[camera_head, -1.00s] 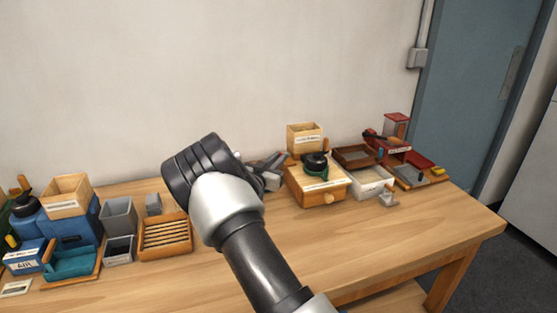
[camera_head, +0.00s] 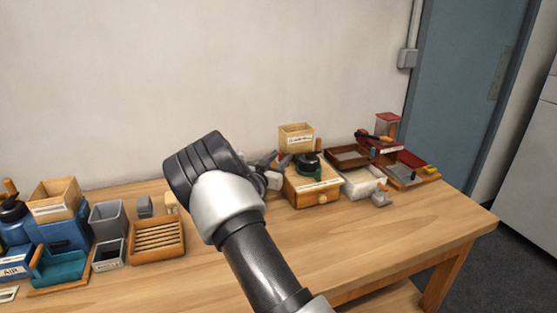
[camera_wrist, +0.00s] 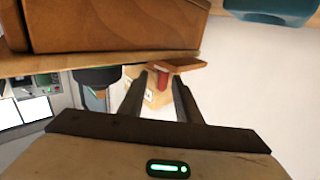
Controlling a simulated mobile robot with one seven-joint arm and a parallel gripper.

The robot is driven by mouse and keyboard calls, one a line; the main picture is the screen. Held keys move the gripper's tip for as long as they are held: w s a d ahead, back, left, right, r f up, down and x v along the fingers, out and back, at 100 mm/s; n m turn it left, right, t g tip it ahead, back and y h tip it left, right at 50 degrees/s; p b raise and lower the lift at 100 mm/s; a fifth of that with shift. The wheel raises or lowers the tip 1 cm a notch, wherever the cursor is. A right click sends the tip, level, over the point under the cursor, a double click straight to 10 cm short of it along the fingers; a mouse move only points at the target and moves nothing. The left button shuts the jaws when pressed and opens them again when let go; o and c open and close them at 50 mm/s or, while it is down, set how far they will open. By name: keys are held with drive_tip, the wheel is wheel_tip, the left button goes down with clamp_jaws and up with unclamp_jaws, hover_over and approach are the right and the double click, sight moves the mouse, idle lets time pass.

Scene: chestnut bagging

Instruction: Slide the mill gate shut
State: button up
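I cannot tell for sure which part is the mill gate. A wooden box with a drawer knob (camera_head: 315,196) and a black and green top (camera_head: 306,166) stands right of centre on the table. A red stand with a clear hopper (camera_head: 387,128) is at the far right, and a blue machine with a wooden hopper (camera_head: 56,200) at the left. My gripper (camera_head: 268,168) shows just left of the drawer box, partly hidden by my arm. In the wrist view, its two dark fingers (camera_wrist: 158,92) are apart, with nothing visibly held between them.
A slotted wooden tray (camera_head: 157,251), a grey bin (camera_head: 109,219) and a teal scoop tray (camera_head: 58,268) sit at the left. A white tray (camera_head: 362,190) and a brown tray (camera_head: 348,150) are beside the drawer box. The front middle of the table (camera_head: 310,250) is clear.

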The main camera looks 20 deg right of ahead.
drive_tip(key=v, duration=1.7)
drive_tip(key=shift+a+p, duration=0.2)
drive_tip(key=shift+p, duration=0.2)
drive_tip(key=shift+r, duration=0.15)
idle(0.4)
